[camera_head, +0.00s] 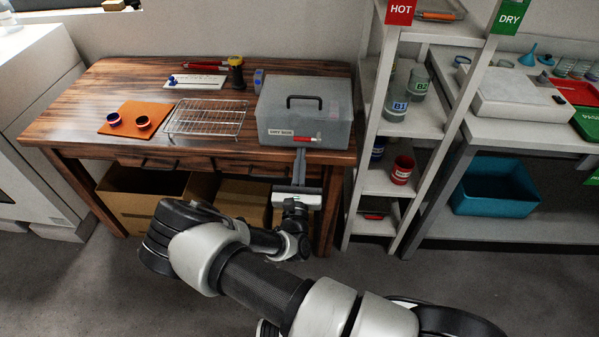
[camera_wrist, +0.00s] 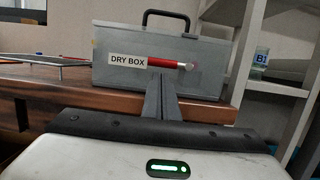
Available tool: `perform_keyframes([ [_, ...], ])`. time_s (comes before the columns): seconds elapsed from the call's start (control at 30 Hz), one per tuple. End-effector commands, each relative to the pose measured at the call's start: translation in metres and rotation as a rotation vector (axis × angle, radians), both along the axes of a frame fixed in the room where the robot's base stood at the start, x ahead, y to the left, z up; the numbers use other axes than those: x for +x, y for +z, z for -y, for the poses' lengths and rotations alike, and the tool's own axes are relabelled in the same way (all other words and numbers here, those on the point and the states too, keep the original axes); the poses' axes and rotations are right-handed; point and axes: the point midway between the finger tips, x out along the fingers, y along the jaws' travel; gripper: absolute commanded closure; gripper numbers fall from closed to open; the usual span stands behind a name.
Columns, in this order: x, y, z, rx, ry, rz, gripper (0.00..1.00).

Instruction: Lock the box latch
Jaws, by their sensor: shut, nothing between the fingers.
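The grey dry box (camera_head: 303,108) stands closed on the right end of the wooden table, its black handle (camera_head: 304,100) on the lid. It also shows in the wrist view (camera_wrist: 110,45), with a white "DRY BOX" label (camera_wrist: 128,61). The red latch (camera_head: 303,139) lies about level across the front face; in the wrist view (camera_wrist: 166,63) its right end meets a pale round pivot. My gripper (camera_head: 300,153) is shut and empty, just in front of the box below the latch. In the wrist view its fingers (camera_wrist: 160,80) reach up to the latch; I cannot tell whether they touch it.
A wire rack (camera_head: 206,118) and an orange mat (camera_head: 133,118) with two small cups lie left on the wooden table (camera_head: 75,110). A white shelf unit (camera_head: 375,120) stands close on the right. Cardboard boxes (camera_head: 140,200) sit under the table.

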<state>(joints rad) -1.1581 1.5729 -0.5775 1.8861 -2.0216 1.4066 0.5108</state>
Motion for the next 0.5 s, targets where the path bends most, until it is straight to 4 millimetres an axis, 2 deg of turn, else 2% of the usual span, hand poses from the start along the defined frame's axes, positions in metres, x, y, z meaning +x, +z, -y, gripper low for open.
perform_keyframes([
  [0.17, 0.0124, 0.0033, 0.0003, -0.001, 0.001, 0.001, 1.0],
  [0.5, 0.0137, 0.0039, 0.0004, -0.001, 0.0, 0.0, 1.0],
])
